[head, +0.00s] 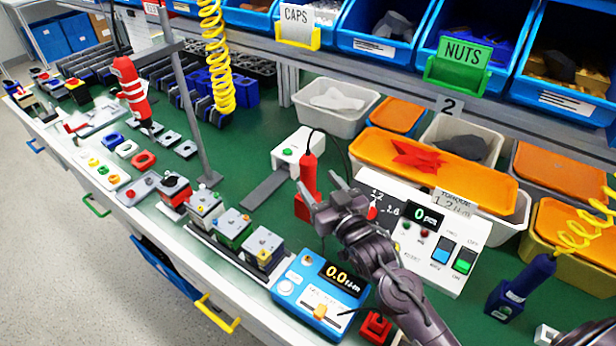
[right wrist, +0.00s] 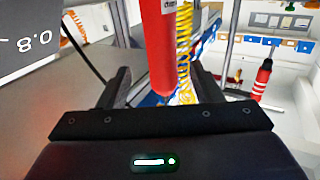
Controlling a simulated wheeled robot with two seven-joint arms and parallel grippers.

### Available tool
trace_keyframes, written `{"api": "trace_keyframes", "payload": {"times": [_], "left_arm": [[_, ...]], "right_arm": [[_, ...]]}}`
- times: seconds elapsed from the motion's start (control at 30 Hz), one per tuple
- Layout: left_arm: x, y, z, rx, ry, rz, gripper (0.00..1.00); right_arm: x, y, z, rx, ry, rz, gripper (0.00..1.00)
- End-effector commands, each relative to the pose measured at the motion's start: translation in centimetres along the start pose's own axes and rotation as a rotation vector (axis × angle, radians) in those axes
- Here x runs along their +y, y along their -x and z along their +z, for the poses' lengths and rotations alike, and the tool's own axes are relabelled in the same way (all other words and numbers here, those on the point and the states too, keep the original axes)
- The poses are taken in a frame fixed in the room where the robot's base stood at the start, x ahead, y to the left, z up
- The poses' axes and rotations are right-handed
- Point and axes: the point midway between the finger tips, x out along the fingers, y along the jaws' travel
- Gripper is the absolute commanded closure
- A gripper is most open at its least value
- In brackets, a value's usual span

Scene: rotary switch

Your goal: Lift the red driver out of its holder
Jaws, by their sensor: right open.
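The red driver (head: 309,172) stands upright in the middle of the bench, with a black cable at its top. A red base (head: 303,208), seemingly its holder, shows at its foot, partly hidden by my gripper. My right gripper (head: 325,200) is open at the driver's lower part. In the right wrist view, the driver (right wrist: 163,45) shows between the two spread fingers, with gaps on both sides. I cannot tell how deep it sits between them. My left gripper is not in view.
A white counter box (head: 440,235) stands right of my gripper, and a blue torque meter (head: 322,290) in front. A blue driver (head: 520,285) stands at the right. Another red driver (head: 130,85) hangs at the left. Bins line the back. A grey post (head: 190,110) rises at left.

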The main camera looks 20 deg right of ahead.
Motion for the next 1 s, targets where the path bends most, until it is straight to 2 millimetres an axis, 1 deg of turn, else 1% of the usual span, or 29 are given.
{"api": "trace_keyframes", "payload": {"times": [0.13,0.27,0.4,0.5,0.7,0.73,0.77,1.0], "left_arm": [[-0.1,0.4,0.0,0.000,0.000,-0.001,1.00],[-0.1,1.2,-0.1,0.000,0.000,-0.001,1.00],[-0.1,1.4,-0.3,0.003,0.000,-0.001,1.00],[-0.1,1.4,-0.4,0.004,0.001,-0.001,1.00],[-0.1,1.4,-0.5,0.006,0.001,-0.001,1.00],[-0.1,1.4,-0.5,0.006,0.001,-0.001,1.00],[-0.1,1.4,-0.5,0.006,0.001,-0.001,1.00],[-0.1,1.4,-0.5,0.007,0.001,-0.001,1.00]], "right_arm": [[-0.1,-0.9,-0.2,0.000,-0.001,0.000,0.41],[-0.3,-3.0,-0.6,0.001,-0.002,-0.001,0.41],[-0.3,-4.7,-0.4,0.001,0.000,0.000,0.41],[-0.3,-5.2,-0.3,0.000,0.000,0.000,0.41],[-0.3,-5.2,-0.2,-0.001,0.000,-0.001,0.41],[-0.3,-5.2,-0.2,-0.001,0.000,-0.001,0.42],[-0.3,-5.2,-0.2,-0.001,0.000,-0.001,0.46],[-0.3,-5.2,-0.2,-0.001,0.001,0.000,0.78]]}}
